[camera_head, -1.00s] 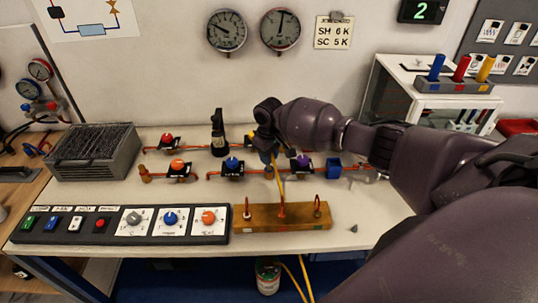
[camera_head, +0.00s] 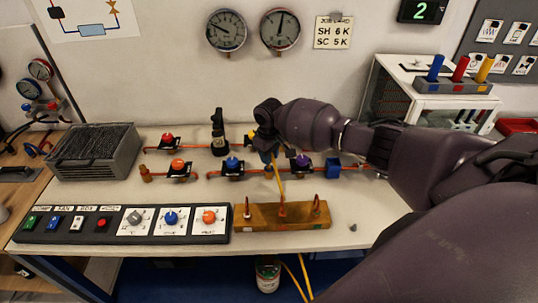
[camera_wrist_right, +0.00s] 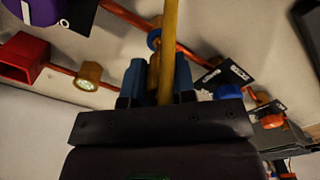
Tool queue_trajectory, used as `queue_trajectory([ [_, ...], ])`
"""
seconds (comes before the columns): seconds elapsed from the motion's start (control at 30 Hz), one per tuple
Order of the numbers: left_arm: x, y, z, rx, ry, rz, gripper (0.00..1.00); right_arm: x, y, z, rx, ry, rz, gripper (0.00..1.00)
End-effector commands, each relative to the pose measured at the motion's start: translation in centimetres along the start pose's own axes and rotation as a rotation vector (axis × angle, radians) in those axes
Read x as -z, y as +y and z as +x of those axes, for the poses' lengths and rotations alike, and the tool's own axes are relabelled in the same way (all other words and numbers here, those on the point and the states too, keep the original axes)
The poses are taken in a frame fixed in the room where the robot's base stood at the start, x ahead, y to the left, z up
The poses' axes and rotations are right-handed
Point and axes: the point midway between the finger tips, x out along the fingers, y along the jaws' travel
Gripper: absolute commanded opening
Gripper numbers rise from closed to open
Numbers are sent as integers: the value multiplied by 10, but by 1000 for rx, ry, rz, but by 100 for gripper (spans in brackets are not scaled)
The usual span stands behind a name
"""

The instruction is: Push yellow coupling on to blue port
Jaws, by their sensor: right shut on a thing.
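My right gripper (camera_head: 267,158) is shut over the middle of the pipework in the head view. In the right wrist view its blue fingers (camera_wrist_right: 158,82) are closed around a brass-coloured fitting (camera_wrist_right: 153,72), which I take to be the yellow coupling. The yellow hose (camera_wrist_right: 172,40) runs right beside it. A blue-ringed fitting (camera_wrist_right: 154,38), likely the blue port, is just beyond the fingertips. I cannot tell whether the two touch or are seated. The gripper and hose hide much of the join. My left gripper is not in view.
A wooden block (camera_head: 263,218) with upright fittings lies in front of the pipes. A blue-knobbed valve (camera_head: 232,164) is left of the gripper, a purple-knobbed valve (camera_head: 303,161) right of it. A black upright piece (camera_head: 218,135) stands behind. The control panel (camera_head: 120,224) fills the front left.

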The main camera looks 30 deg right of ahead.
Motion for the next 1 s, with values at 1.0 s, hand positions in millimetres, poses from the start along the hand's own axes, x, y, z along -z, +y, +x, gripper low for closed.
queue_trajectory([
  [1.0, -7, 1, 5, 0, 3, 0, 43, 0, 0, 22, 0, 1, 0, 2],
])
